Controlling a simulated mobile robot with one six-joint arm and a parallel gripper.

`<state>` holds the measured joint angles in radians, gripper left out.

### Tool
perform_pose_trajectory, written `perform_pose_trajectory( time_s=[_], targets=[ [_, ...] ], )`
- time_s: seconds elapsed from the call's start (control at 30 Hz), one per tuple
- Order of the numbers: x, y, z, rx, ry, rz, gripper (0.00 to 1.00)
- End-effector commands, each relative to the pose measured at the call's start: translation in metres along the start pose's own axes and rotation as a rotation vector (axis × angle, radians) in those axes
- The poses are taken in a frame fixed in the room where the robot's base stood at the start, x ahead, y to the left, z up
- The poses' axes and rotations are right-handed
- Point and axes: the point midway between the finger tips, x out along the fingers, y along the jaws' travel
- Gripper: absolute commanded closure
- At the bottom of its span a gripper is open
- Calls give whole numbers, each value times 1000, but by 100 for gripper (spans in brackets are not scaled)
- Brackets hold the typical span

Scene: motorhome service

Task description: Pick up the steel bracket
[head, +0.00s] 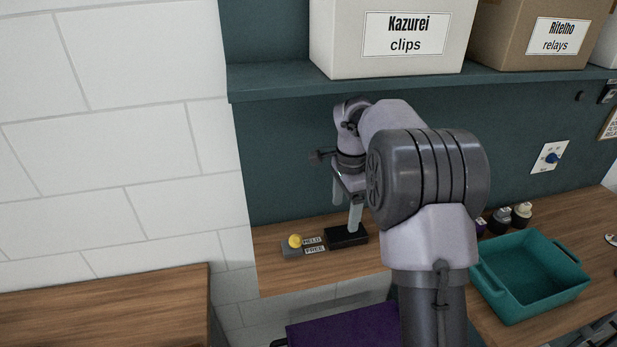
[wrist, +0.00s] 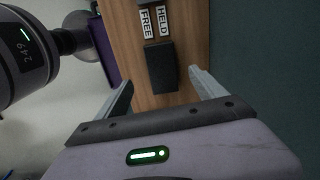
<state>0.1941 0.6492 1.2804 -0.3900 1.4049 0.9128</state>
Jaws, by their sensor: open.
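I cannot pick out a steel bracket for certain in either view. My gripper (head: 347,214) points down over the wooden bench, its two grey fingers apart and nothing seen between them. A black block (head: 346,236) lies on the bench under the fingers. In the wrist view the same block (wrist: 161,68) shows between and beyond the open fingertips (wrist: 160,80). Left of the block in the head view is a grey base with a yellow knob (head: 295,241) and labels reading HELD (head: 313,240) and FREE (head: 314,250). Whether the fingers touch the block is unclear.
A teal tray (head: 529,314) stands on the bench at the right, with small dark and pale-topped items (head: 512,216) behind it. A shelf (head: 290,84) above holds a white clips box (head: 385,58) and a brown relays box (head: 530,52). A tiled wall is at left.

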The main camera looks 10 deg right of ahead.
Motion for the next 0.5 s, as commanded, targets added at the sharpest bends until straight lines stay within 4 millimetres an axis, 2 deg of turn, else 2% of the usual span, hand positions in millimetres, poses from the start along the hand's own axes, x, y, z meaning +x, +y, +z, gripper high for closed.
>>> perform_pose_trajectory(
  time_s=[0.13,0.4,0.5],
  targets=[
    [18,-9,-11,66,4,29,20],
    [71,-3,-14,66,4,30,20],
    [86,-3,-14,65,4,28,20]
  ],
)
